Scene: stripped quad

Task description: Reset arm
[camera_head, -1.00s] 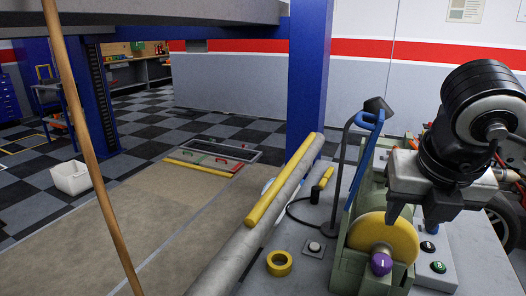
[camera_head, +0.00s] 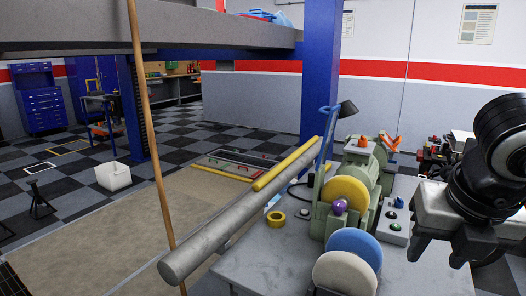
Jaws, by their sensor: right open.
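My right gripper (camera_head: 444,248) hangs at the right edge of the head view, fingers pointing down, open and empty. It is to the right of the bench grinder (camera_head: 352,172) and appears apart from it. My right arm comes in from the right edge. The left gripper and left arm are not in view.
The grinder with a yellow wheel (camera_head: 344,194) stands on a grey workbench (camera_head: 262,262). A yellow tape roll (camera_head: 276,219), button box (camera_head: 394,220) and two discs (camera_head: 354,246) are there. A metal pipe (camera_head: 205,250) juts left.

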